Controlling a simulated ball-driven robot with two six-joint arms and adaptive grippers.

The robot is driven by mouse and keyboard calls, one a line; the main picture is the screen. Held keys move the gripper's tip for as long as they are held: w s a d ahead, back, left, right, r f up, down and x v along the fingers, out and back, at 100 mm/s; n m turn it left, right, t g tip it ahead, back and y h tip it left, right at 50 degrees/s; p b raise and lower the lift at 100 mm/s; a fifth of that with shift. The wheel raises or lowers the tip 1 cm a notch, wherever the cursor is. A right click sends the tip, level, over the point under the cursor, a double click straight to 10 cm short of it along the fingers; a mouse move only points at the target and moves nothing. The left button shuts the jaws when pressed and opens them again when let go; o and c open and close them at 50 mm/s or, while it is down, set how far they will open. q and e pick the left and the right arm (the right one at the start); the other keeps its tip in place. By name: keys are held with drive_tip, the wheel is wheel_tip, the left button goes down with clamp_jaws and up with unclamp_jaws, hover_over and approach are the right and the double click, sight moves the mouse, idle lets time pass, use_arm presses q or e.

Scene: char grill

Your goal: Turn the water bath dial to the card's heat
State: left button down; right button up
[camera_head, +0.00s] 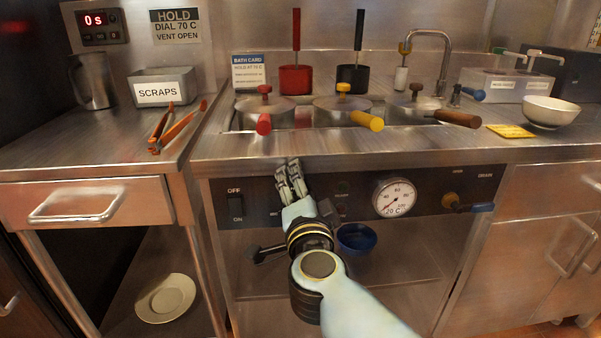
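The blue-headed bath card (248,72) stands behind the water bath; its small line reads hold at seventy-something C, the last digit unclear. The water bath's front panel (358,205) carries an off/on switch (236,206) and a round gauge (394,198) whose window reads about 20 C. My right gripper (290,179) is in front of the panel, between switch and gauge, fingers pointing up. It hides part of the panel, and I cannot make out the dial. The fingers look close together, but whether they are shut is unclear. My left gripper is out of view.
A wall sign (177,25) reads "HOLD DIAL 70 C VENT OPEN". Lidded pots (341,112) sit in the bath, their handles over the front edge. A blue bowl (356,238) is below the panel. Orange tongs (175,129) lie left.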

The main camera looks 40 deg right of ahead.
sight(299, 158)
drive_tip(key=shift+r, duration=2.35)
